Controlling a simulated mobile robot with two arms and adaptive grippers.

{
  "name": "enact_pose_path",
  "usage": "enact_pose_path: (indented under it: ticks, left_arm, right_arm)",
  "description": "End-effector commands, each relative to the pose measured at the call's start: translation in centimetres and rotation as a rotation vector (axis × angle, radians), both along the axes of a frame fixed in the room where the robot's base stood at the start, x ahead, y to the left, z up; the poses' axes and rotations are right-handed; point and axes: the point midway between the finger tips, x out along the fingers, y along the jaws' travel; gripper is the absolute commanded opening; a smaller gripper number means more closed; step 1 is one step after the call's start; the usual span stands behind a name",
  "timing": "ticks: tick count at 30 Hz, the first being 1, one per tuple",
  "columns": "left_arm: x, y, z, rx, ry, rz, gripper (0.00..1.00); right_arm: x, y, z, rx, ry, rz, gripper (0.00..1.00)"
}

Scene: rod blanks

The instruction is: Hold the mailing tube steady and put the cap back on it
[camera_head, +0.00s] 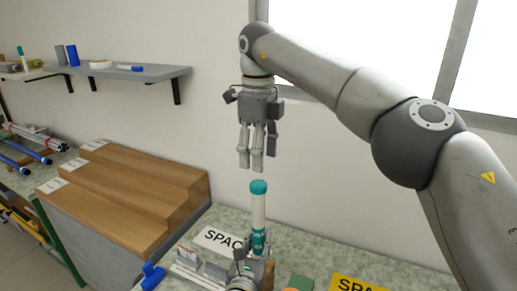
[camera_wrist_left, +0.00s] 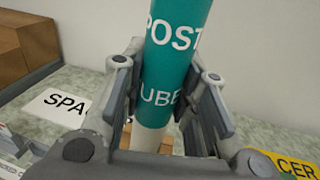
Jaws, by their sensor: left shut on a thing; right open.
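The mailing tube (camera_head: 258,210) stands upright, white with a teal printed label; the label also shows close up in the left wrist view (camera_wrist_left: 172,75). A teal cap (camera_head: 259,187) sits at its top end, and from here it looks seated on the tube; how far it is pushed down I cannot tell. My left gripper (camera_head: 250,262) is shut around the tube's lower part, with a finger on each side of it in the left wrist view (camera_wrist_left: 165,90). My right gripper (camera_head: 250,166) points down, open and empty, a little above the cap and apart from it.
A stepped wooden block (camera_head: 130,185) stands left of the tube. A white sign (camera_head: 218,240) and a yellow sign (camera_head: 355,285) lie on the speckled bench. A blue object (camera_head: 152,276) lies at the front left. A wall shelf (camera_head: 130,72) holds small items.

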Motion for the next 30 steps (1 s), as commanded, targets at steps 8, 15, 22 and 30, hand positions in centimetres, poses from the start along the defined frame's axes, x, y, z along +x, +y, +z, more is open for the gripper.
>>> enact_pose_path:
  ticks: [8, 15, 22, 30]
  left_arm:
    - [0.0, 0.0, 0.0, 0.001, 0.000, 0.001, 0.00]
    - [0.0, 0.0, 0.0, 0.001, 0.000, 0.001, 0.00]
    - [0.0, 0.0, 0.0, 0.001, 0.000, 0.001, 0.00]
    - [0.0, 0.0, 0.0, 0.001, 0.000, 0.001, 0.00]
  right_arm:
    - [-0.1, -0.1, -4.0, 0.000, 0.004, 0.001, 0.53]
    - [0.0, 0.0, -6.7, 0.000, 0.001, -0.001, 0.53]
    - [0.0, 0.0, -7.3, 0.001, 0.000, -0.001, 0.53]
    - [0.0, 0.0, -7.3, 0.000, 0.001, -0.001, 0.39]
